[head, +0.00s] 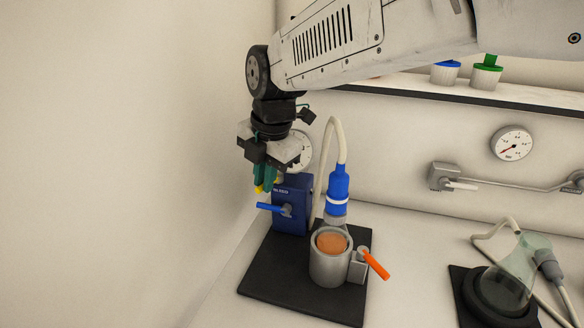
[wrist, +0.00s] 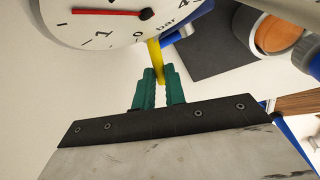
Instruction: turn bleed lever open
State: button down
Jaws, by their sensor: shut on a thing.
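My gripper (head: 264,180) points down at the upper left of the blue box (head: 294,200). Its green fingers (wrist: 158,85) are shut on a narrow yellow lever (wrist: 155,58). In the wrist view the lever runs up from between the fingers towards the gauge and a blue part. In the head view only a small yellow end (head: 259,188) shows below the fingers. The lever's pivot is hidden. A blue lever (head: 270,207) sticks out to the left from the front of the blue box, below the fingers. I cannot read which lever is labelled bleed.
A dial gauge (head: 301,150) stands behind my gripper, close to the fingers in the wrist view (wrist: 120,18). A metal cup (head: 330,262) with orange contents and an orange lever (head: 375,264) stands on the black mat (head: 265,285). A blue hose fitting (head: 338,188) rises behind it.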

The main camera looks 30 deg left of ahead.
jog(key=c, duration=1.5)
grip_release()
jog(key=shift+o, duration=0.2)
notch_tip(320, 180, up, 8)
jog(key=d, duration=0.1)
jog(key=shift+s+d+f, duration=0.15)
jog(key=shift+d, duration=0.1)
